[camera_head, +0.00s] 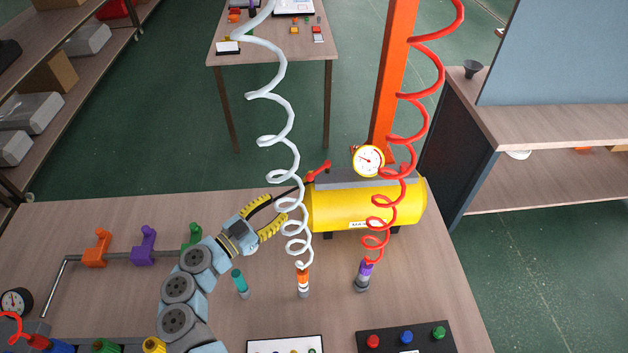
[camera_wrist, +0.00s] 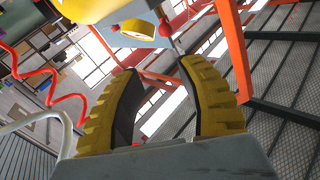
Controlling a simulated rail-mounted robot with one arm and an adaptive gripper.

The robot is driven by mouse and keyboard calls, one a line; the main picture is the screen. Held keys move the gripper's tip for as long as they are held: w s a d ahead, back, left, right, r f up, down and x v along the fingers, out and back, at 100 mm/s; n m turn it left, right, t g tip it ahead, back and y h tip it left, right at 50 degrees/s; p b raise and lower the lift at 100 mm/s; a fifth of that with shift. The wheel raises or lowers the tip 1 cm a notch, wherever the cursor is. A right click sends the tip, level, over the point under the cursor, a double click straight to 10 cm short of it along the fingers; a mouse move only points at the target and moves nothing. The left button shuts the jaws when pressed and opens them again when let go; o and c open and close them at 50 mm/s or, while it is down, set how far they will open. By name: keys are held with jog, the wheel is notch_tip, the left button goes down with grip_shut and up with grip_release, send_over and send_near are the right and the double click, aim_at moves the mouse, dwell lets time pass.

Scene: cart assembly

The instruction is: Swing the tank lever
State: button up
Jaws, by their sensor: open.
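The yellow tank (camera_head: 330,208) lies on the table with a grey top plate. A red lever (camera_head: 318,171) sticks up at the tank's left end. In the wrist view a small red end, probably the lever's (camera_wrist: 165,28), shows just beyond the fingertips. My gripper (camera_head: 283,206) is open and empty, left of the tank's left end and a little below the lever in the head view. Its yellow-padded fingers also show spread in the wrist view (camera_wrist: 160,68). I cannot tell whether a finger touches the tank or lever.
A round gauge (camera_head: 368,160) stands on the tank. A white coiled hose (camera_head: 277,140) hangs close to my gripper, and a red coiled hose (camera_head: 425,110) passes before the tank. Orange, purple and green valves sit on a pipe (camera_head: 115,256) at left. A black button box (camera_head: 405,339) lies in front.

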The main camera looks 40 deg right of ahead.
aim_at(313, 175)
jog(key=d, duration=0.5)
jog(key=w+d, duration=0.1)
jog(key=d, duration=0.5)
jog(key=w+d+b, duration=0.1)
jog(key=d, duration=0.5)
jog(key=shift+w+d+f, duration=0.15)
jog(key=shift+w+d, duration=0.05)
grip_shut()
